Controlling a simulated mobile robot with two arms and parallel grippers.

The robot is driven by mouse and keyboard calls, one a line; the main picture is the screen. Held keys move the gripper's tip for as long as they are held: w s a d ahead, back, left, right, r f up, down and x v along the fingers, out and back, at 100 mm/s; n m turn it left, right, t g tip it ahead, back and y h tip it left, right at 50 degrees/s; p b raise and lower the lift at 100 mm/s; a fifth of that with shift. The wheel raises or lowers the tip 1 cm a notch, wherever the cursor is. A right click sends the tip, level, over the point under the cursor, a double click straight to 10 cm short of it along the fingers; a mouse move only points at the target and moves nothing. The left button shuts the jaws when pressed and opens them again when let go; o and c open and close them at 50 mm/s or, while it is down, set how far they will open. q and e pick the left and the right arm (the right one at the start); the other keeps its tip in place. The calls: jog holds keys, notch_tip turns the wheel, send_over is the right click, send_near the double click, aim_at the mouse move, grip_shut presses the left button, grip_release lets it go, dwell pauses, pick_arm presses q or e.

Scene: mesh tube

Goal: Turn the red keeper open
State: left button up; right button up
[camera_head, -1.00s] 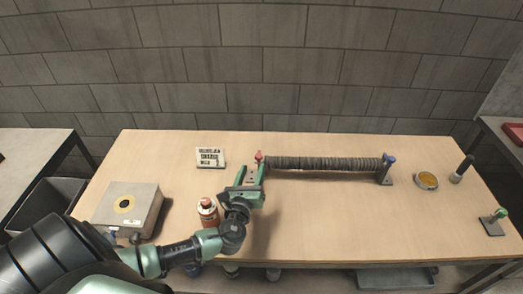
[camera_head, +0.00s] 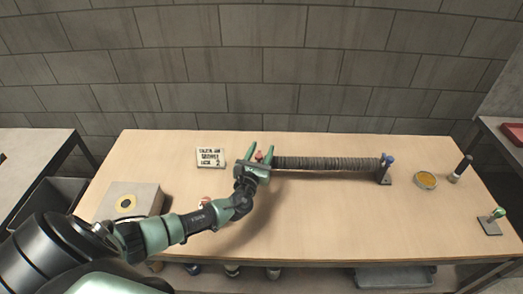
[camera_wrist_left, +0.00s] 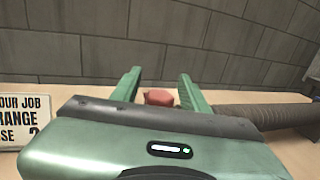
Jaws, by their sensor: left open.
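The red keeper (camera_head: 258,156) is at the left end of the dark mesh tube (camera_head: 325,163). In the left wrist view the keeper (camera_wrist_left: 159,97) shows as a small red block between the two green fingers. My left gripper (camera_head: 261,151) is open, with one finger on either side of the keeper. I cannot tell whether either finger touches it. The gripper body hides the stand below the keeper. A blue keeper (camera_head: 388,159) sits on the bracket at the tube's right end. My right gripper is not in view.
A sign (camera_head: 210,157) stands left of my gripper. A metal box (camera_head: 130,200) is at the table's left. A yellow-topped dish (camera_head: 426,180), a dark cylinder (camera_head: 461,168) and a green-knobbed stand (camera_head: 491,222) are at the right.

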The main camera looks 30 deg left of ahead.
pick_arm(q)
grip_shut()
